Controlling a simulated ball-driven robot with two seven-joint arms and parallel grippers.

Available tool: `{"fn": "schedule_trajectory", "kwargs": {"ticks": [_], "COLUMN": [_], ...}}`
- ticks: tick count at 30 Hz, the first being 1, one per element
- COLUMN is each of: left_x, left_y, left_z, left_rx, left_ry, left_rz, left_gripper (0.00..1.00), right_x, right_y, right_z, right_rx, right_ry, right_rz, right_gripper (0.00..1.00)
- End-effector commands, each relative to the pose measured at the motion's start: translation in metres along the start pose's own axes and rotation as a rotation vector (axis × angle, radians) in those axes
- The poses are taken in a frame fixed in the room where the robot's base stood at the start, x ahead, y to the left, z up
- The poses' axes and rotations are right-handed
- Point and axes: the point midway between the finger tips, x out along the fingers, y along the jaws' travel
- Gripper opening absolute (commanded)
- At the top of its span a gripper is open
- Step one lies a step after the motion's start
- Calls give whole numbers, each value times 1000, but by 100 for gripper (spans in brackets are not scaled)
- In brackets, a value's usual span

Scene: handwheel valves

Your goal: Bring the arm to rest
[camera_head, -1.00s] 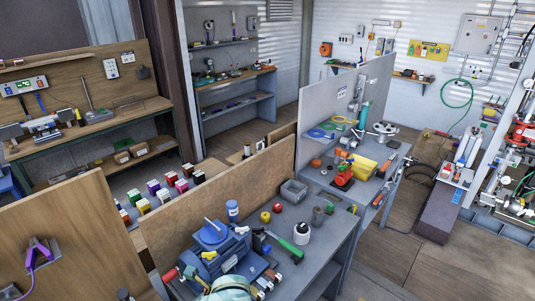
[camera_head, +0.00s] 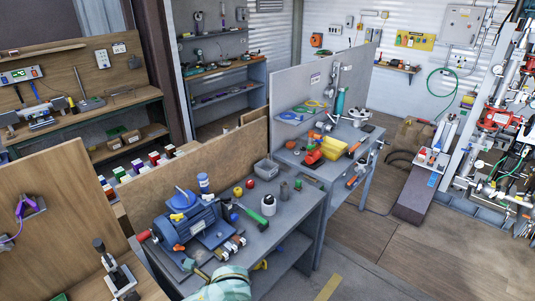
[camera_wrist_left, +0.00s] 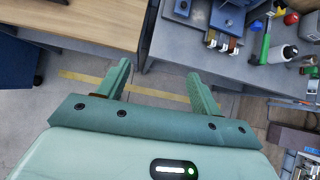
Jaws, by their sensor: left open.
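My left gripper (camera_wrist_left: 160,80) shows in the left wrist view. Its two green fingers stand wide apart, with nothing between them. Beyond them lie the floor with a yellow line and the edges of two benches; no contact with either shows. In the head view a pale green part of my own arm (camera_head: 225,286) shows at the bottom edge, in front of the near grey bench; the fingers cannot be made out there. My right gripper is in neither view. A pipe rack with a red handwheel valve (camera_head: 497,118) stands at the far right.
The near grey bench (camera_head: 290,228) carries a blue motor (camera_head: 190,222), a green-handled hammer (camera_head: 252,216) and a white bottle (camera_head: 268,205). A wooden-topped bench (camera_wrist_left: 85,22) is at upper left in the wrist view. Open floor (camera_head: 400,255) lies right of the grey bench.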

Motion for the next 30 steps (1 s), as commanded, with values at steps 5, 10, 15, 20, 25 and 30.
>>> {"fn": "schedule_trajectory", "kwargs": {"ticks": [5, 10, 15, 20, 25, 30], "left_x": [2, 10, 34, 86, 183, 256], "left_y": [-12, -23, -37, -31, 27, 127], "left_z": [-10, -17, -24, -55, -135, -231], "left_rx": [-122, -275, -527, -855, -1324, -1674], "left_ry": [57, 121, 220, 357, 524, 584], "left_rz": [-60, -110, -160, -169, -87, 62], "left_gripper": [65, 65, 65, 65, 65, 65], "right_x": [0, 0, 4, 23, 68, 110], "right_y": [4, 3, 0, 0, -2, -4], "right_z": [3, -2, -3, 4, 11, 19], "right_rx": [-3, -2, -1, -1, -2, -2], "right_ry": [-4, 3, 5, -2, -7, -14], "right_rz": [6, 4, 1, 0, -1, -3], "right_gripper": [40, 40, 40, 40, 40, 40]}}
